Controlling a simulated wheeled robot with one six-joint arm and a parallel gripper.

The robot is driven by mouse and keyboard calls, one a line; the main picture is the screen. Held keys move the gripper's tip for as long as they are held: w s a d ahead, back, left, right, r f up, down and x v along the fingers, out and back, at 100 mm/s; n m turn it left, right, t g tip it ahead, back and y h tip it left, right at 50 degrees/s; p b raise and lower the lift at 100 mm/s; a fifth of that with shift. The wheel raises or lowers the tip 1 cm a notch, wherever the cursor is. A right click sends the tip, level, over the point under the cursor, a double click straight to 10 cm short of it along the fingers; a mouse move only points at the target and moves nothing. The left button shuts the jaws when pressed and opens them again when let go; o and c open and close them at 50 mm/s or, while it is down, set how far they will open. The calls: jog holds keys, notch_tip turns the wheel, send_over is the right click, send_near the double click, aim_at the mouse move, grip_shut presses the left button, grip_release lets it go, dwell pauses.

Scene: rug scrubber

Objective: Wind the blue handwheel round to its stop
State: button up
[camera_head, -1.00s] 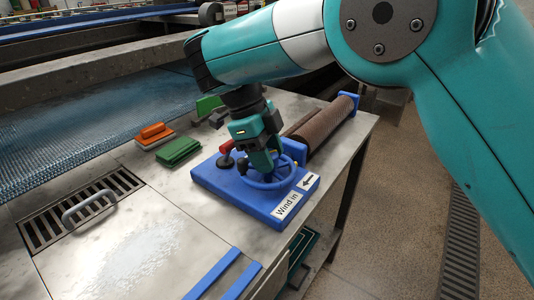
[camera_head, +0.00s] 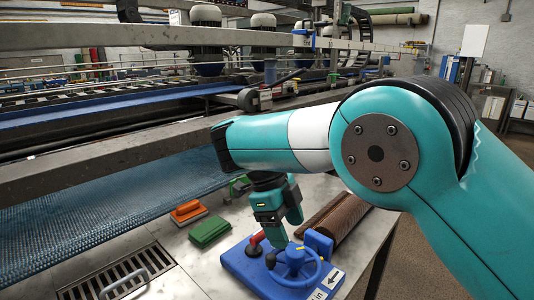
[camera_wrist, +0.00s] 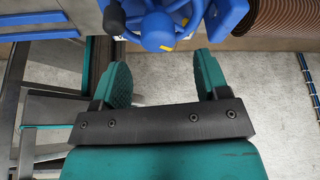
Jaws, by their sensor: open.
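The blue handwheel (camera_head: 296,266) stands on a blue base plate (camera_head: 245,268) on the metal bench. It has a round hub and a dark knob (camera_head: 271,260) on its rim. In the wrist view the blue handwheel (camera_wrist: 158,31) shows at the top edge, partly cut off, with its dark knob (camera_wrist: 114,17) to the left. My gripper (camera_head: 283,222) is above the wheel, pointing down. In the wrist view my gripper (camera_wrist: 162,72) has its two teal fingers wide apart, with nothing between them. The wheel's stop cannot be made out.
A red-topped knob (camera_head: 256,239) stands on the plate left of the wheel. A brown ribbed roller (camera_head: 340,219) lies behind to the right. Green (camera_head: 210,232) and orange (camera_head: 188,211) brushes lie to the left. A white arrow label (camera_head: 331,279) is at the plate's front right.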

jog(key=p+v, duration=1.1)
jog(key=p, duration=0.6)
jog(key=shift+r, duration=0.25)
jog(key=shift+a, duration=0.15)
jog(key=s+d+r+n+t+y+b, duration=0.1)
jog(key=d+r+n+b, duration=0.1)
jog(key=d+r+n, duration=0.4)
jog(key=s+d+r+n+t+y+b, duration=0.1)
jog(key=d+r+n, duration=0.3)
jog(key=d+n, duration=0.45)
jog(key=s+d+n+y+b, duration=0.1)
jog(key=s+d+n+y, duration=0.1)
jog(key=s+n, duration=0.5)
jog(key=s+d+f+n+y+b, duration=0.1)
jog(key=s+n+y, duration=0.3)
jog(key=s, duration=1.2)
jog(key=d+n+b, duration=0.1)
jog(key=n, duration=0.3)
jog(key=shift+d, duration=0.35)
